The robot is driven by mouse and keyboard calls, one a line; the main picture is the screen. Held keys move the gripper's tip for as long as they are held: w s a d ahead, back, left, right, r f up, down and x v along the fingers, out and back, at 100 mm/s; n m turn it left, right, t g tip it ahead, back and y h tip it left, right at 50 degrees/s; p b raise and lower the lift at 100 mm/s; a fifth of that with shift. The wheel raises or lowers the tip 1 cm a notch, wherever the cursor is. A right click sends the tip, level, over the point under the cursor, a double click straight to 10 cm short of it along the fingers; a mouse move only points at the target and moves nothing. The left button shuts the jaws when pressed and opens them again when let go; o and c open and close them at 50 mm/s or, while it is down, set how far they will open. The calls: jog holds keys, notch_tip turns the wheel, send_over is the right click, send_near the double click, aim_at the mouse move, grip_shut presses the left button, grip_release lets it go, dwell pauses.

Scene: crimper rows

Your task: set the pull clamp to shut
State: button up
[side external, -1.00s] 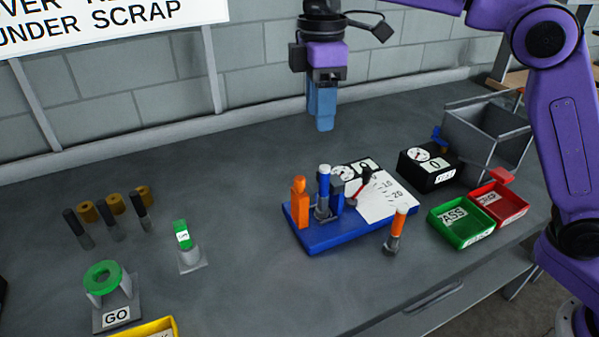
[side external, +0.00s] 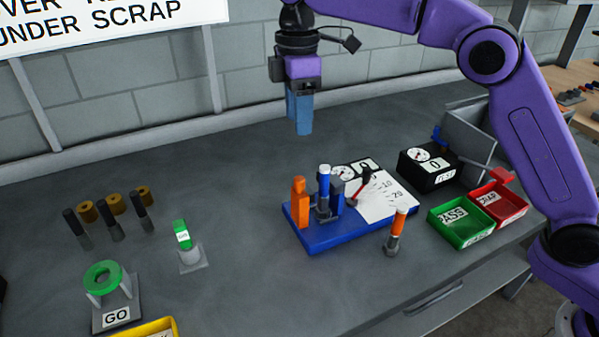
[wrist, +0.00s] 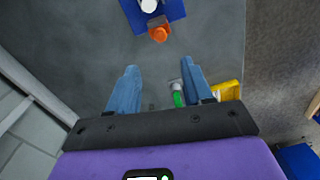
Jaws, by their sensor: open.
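My gripper (side external: 301,127) hangs empty above and behind the base, with blue fingers pointing down. The base (wrist: 172,9) and orange piece (wrist: 158,32) show at the top there.
Green (side external: 459,240) and red (side external: 503,215) trays and a black dial box (side external: 428,180) lie right. Bench between is clear.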

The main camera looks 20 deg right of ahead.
aim_at(299, 178)
jog(key=f, duration=1.3)
jog(key=shift+s+f, duration=0.15)
jog(key=shift+s, duration=0.1)
